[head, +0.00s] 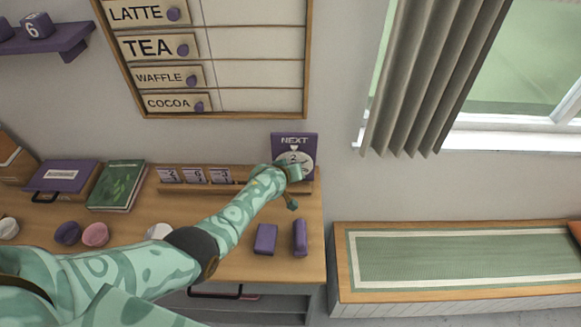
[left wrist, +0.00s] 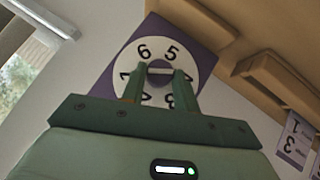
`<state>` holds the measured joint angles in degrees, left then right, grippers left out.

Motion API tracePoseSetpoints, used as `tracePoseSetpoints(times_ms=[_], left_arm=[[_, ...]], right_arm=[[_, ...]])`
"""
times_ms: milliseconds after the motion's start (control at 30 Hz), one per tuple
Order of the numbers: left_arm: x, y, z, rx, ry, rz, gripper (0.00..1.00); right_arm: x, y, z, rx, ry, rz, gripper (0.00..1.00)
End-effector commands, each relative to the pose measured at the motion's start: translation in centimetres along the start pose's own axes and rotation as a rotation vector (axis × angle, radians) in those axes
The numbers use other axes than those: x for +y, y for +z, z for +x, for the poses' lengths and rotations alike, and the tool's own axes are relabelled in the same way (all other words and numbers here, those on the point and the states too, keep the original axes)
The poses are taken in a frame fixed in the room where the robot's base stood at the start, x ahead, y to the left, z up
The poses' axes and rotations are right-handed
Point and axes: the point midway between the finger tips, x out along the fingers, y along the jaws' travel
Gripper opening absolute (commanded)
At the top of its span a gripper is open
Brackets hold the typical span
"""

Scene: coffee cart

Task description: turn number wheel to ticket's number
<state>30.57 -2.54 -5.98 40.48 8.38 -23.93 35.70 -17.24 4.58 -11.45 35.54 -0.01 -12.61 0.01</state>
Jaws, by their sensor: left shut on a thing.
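The number wheel (head: 308,161) is a white disc on a purple board marked NEXT (head: 295,139), standing at the back right of the counter. A 2 shows near its top, under a small pointer. In the left wrist view the wheel (left wrist: 158,48) shows a 6 and a 5, with other digits partly hidden by my fingers. My left gripper (head: 291,173) is at the wheel's face; in the left wrist view its fingers (left wrist: 160,72) are shut on the central knob. Small number cards (head: 195,175) stand in a wooden rack left of the wheel; their digits are hard to read. My right gripper is not in view.
Two purple blocks (head: 265,239) (head: 300,238) stand on the counter in front of the wheel. Bowls (head: 95,234), a green book (head: 117,187) and a purple box (head: 66,175) are at the left. A menu board (head: 262,48) hangs above. A bench (head: 450,263) is at right.

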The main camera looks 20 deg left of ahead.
Motion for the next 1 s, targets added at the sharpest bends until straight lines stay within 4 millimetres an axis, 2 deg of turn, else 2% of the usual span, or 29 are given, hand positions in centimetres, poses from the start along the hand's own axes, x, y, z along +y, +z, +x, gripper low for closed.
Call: tracePoseSetpoints(times_ms=[600,633,700,1000], left_arm=[[0.05,-0.04,0.03,0.001,-0.032,0.032,0.07],[0.05,-0.05,0.03,0.001,-0.032,0.032,0.33],[0.05,-0.05,0.02,0.001,-0.032,0.031,0.52],[0.07,-0.07,-0.1,0.0,-0.032,0.031,0.52]], right_arm=[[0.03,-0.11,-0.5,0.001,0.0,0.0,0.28],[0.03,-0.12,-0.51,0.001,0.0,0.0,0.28],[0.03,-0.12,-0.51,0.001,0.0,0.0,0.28],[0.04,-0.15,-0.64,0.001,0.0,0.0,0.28]])
